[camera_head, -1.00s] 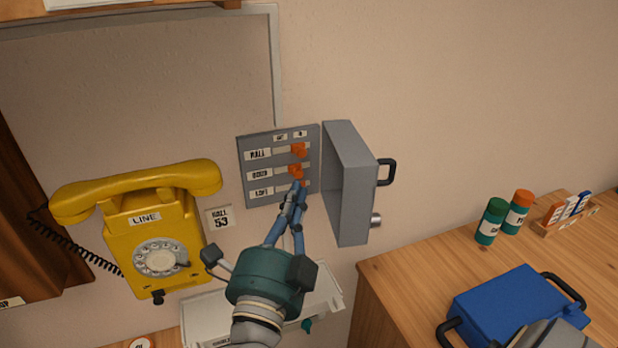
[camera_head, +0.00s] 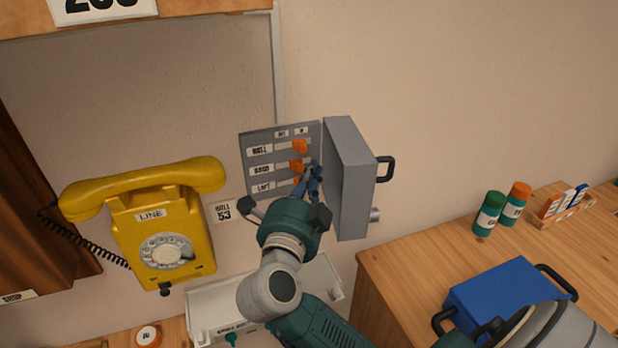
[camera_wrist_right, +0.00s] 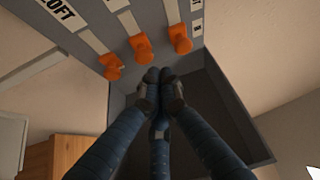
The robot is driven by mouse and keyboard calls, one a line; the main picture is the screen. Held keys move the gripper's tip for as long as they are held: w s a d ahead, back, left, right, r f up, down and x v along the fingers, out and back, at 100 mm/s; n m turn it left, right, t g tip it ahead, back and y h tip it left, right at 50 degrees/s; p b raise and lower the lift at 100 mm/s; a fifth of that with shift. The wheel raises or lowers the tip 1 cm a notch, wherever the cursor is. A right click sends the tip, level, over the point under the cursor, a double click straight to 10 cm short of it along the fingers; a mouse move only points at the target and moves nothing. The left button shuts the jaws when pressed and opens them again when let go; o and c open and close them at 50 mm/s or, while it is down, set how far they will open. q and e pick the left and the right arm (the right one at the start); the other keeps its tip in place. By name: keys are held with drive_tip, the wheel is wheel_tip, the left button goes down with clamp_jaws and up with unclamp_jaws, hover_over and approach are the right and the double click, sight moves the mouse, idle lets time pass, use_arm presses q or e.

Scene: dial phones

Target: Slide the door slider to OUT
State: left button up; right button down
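The grey panel (camera_head: 257,136) on the wall has rows labelled HALL, DOOR and LOFT, under small OUT and IN labels. Orange knobs sit toward the IN side: the HALL knob (camera_head: 300,146) and the DOOR knob (camera_head: 296,166). The LOFT knob is mostly hidden by my fingers in the head view. The right wrist view shows the LOFT knob (camera_wrist_right: 112,66), DOOR knob (camera_wrist_right: 141,47) and HALL knob (camera_wrist_right: 180,38) in a row. My right gripper (camera_head: 314,168) is shut and empty, its tips (camera_wrist_right: 154,78) close beside the DOOR knob's right side. Contact cannot be told. My left gripper is not in view.
The open grey box door (camera_head: 351,185) stands just right of my fingers. A yellow dial phone (camera_head: 165,225) hangs on the left. A white tray (camera_head: 215,310) is below. The wooden desk (camera_head: 405,262) at right holds a blue case (camera_head: 505,300) and bottles.

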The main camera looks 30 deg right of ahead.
drive_tip(key=shift+w+a+p, duration=0.2)
drive_tip(key=shift+a+p, duration=0.1)
drive_tip(key=shift+a, duration=0.45)
drive_tip(key=shift+w+a+p, duration=0.15)
drive_tip(key=shift+a+p, duration=0.1)
drive_tip(key=shift+a, duration=0.45)
drive_tip(key=shift+d, duration=0.1)
